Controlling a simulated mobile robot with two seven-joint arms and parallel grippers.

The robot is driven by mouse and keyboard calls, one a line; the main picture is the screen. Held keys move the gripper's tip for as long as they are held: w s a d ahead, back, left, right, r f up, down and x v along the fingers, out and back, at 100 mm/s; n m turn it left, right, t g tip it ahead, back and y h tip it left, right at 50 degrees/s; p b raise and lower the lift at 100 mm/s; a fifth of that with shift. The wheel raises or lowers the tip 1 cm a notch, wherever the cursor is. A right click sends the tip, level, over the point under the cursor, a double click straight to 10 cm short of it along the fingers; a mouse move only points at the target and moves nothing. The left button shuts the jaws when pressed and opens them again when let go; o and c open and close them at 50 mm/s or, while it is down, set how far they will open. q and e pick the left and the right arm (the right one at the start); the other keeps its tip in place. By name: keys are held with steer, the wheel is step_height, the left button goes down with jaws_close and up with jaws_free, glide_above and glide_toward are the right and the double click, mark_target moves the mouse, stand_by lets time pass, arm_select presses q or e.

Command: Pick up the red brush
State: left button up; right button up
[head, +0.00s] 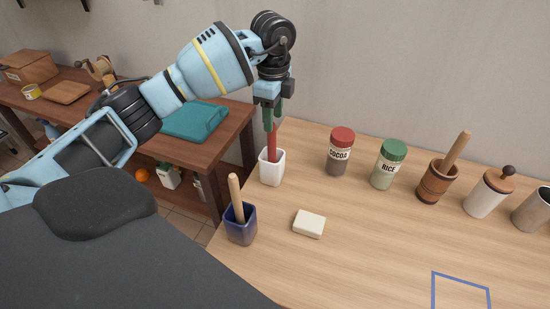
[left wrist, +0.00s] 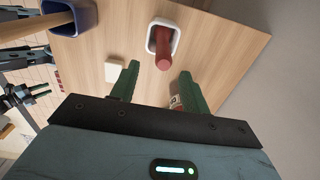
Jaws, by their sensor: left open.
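The red brush (head: 273,142) stands handle up in a white square cup (head: 271,168) near the back left of the table. My left gripper (head: 270,118) points down just above the cup, with its green fingers around the top of the handle in the head view. In the left wrist view, the brush (left wrist: 163,58) shows end-on in the white cup (left wrist: 176,38). My left gripper (left wrist: 158,85) is open there, and the handle's end lies between and slightly beyond the two fingertips. I cannot tell whether either finger touches it. My right gripper is not in view.
A blue cup (head: 241,228) with a wooden handle stands in front of the white cup. A white block (head: 309,223) lies to the right. Cocoa (head: 340,155) and rice (head: 387,167) jars stand farther right. The table's middle front is clear, near a blue outlined square (head: 460,277).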

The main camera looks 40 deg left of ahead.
mark_target(273, 137)
arm_select(q)
steer(key=shift+w+a+f, duration=0.1)
steer(key=shift+f, duration=1.85)
steer(key=shift+w+a+f, duration=0.1)
steer(key=shift+f, duration=1.85)
jaws_close()
